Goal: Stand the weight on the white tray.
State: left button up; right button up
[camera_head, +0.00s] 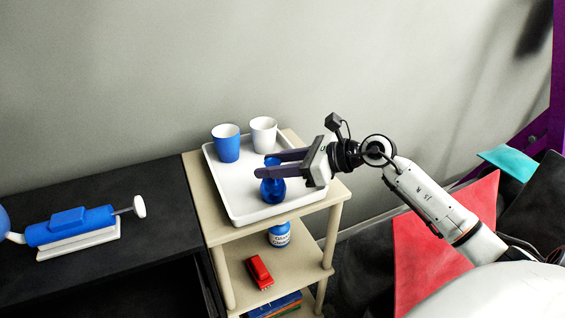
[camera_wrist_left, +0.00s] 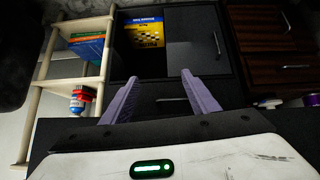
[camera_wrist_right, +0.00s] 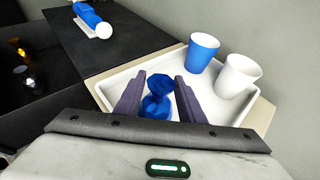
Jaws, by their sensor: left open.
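The weight is a blue dumbbell (camera_head: 273,190) standing upright on the white tray (camera_head: 231,199), near the tray's right side in the head view. My right gripper (camera_head: 257,164) reaches in from the right at the height of the weight's upper part. In the right wrist view, the weight (camera_wrist_right: 156,107) is between the fingers of my right gripper (camera_wrist_right: 158,80), with gaps showing on both sides, so the gripper looks open around it. The fingers hide part of the weight in the head view. My left gripper (camera_wrist_left: 160,85) is open and empty, seen only in its wrist view.
A blue cup (camera_head: 226,146) and a white cup (camera_head: 263,135) stand at the tray's back. The tray is on a beige shelf cart (camera_head: 204,205). A red toy car (camera_head: 259,271) and a blue bottle (camera_head: 279,236) sit below. A dark cabinet (camera_head: 110,200) adjoins at left.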

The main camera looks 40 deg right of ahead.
jog(key=shift+s+d+r, duration=0.15)
jog(key=shift+s+d, duration=0.05)
jog(key=shift+s, duration=0.05)
jog(key=b+v, duration=0.1)
jog(key=v, duration=1)
jog(key=shift+s+b, duration=0.2)
jog(key=shift+b, duration=0.2)
jog(key=shift+r, duration=0.1)
